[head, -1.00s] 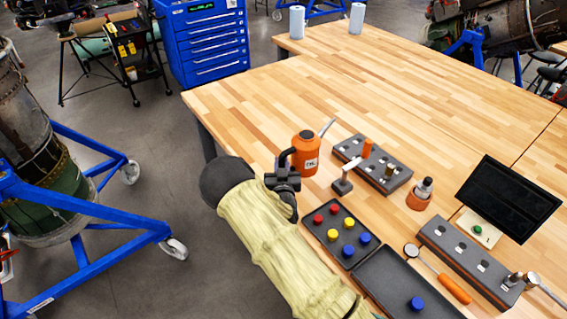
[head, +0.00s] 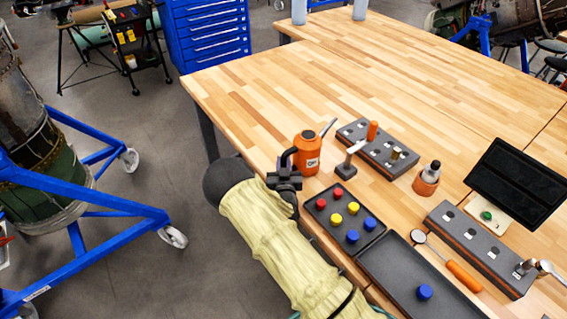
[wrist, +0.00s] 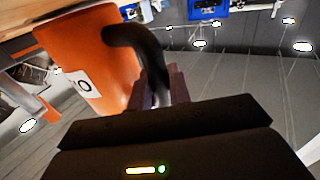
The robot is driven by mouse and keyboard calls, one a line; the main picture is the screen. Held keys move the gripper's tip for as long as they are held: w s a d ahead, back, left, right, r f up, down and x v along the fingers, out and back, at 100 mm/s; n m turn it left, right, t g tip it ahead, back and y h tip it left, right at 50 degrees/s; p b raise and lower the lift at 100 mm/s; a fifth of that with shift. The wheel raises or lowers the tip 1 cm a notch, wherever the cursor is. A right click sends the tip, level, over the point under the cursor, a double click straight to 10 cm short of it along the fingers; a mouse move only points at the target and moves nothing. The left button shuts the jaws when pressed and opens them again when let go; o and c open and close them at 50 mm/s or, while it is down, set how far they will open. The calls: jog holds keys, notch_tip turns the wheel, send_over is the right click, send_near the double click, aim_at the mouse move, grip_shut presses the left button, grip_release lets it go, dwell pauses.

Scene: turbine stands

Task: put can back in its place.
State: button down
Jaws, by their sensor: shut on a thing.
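The orange oil can (head: 308,153) has a black curved handle, a grey spout pointing up and right, and a white label. It stands at or just above the left edge of the wooden table in the head view; I cannot tell whether its base touches. My gripper (head: 284,172) is at the can's left side, shut on the black handle. In the wrist view the can's orange body (wrist: 98,60) fills the upper left, tilted in the picture, and the handle (wrist: 150,58) runs down between my gripper's fingers (wrist: 165,88).
Right of the can are a small hammer-like tool (head: 349,162) and a grey holder block (head: 380,146). A black tray with coloured knobs (head: 335,238) lies in front. An orange-based bottle (head: 427,180) and a dark screen (head: 515,183) stand farther right.

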jog(key=shift+f+b, duration=0.25)
jog(key=shift+b, duration=0.05)
dwell(0.4)
jog(key=c, duration=1.1)
grip_release()
jog(key=shift+o, duration=0.2)
jog(key=shift+s, duration=0.1)
jog(key=shift+s, duration=3.45)
jog(key=shift+d, duration=0.1)
